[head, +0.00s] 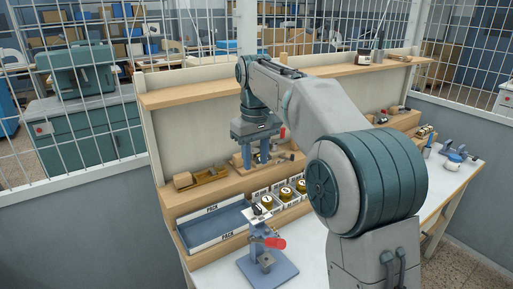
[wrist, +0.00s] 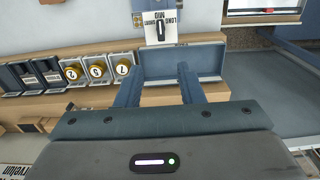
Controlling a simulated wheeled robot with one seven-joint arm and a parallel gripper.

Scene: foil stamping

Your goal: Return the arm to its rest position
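My arm (head: 310,100) reaches out over the workbench, bent at the elbow. My gripper (head: 256,161) hangs with its fingers pointing down, above the bench near the back ledge. In the wrist view its two fingers (wrist: 158,80) stand apart with nothing held between them. A blue-grey tray shows beyond the fingertips in that view (wrist: 208,60). I cannot tell the exact height of the fingers over the bench.
A blue tray marked PACK (head: 213,224) lies at the front left of the bench. Beside it are small bins with round numbered gold pieces (head: 284,194). A blue press with a red handle (head: 274,243) stands in front. A wooden shelf (head: 190,92) runs behind my arm.

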